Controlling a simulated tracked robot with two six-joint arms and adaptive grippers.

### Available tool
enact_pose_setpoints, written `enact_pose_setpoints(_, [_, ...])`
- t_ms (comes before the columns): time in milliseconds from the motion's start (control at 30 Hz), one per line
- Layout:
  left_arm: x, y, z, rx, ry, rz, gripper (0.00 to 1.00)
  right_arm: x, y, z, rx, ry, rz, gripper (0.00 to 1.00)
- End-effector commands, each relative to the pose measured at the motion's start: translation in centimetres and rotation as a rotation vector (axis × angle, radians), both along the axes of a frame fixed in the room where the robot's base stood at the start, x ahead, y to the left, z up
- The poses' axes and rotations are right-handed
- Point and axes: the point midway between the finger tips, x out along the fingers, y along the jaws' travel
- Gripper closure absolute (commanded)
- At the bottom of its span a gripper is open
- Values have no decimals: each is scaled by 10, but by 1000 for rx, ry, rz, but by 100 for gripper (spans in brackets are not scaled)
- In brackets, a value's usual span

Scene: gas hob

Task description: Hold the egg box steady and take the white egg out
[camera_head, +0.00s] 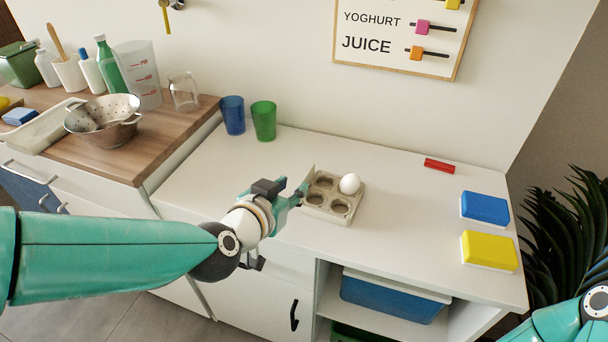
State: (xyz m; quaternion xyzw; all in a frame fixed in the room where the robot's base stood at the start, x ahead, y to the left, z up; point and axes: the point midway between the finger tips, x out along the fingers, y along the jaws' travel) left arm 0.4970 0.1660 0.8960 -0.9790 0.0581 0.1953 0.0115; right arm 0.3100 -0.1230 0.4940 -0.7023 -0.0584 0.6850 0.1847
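The egg box (333,215) is a small grey-beige tray with round cups, lying on the white counter. The white egg (349,184) sits in its far right cup; the other cups look empty. My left gripper (300,196) is at the left side of the egg box, with its fingertips at or very near the box wall. The view does not show clearly whether its fingers are closed on that wall. Only a link of my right arm shows at the bottom right corner; my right gripper is out of the picture.
A blue cup (232,115) and a green cup (264,121) stand behind the box to the left. A red block (439,165), a blue sponge (485,208) and a yellow sponge (489,250) lie to the right. The counter between box and sponges is clear.

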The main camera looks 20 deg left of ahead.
Motion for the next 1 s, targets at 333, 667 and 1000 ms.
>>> enact_pose_setpoints(333, [62,-7,-29,0,3,1,67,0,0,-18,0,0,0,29])
enact_pose_setpoints(667, [87,-10,-37,0,1,1,67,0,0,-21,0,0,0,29])
enact_pose_setpoints(1000, [88,-10,-37,0,0,1,75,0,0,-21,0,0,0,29])
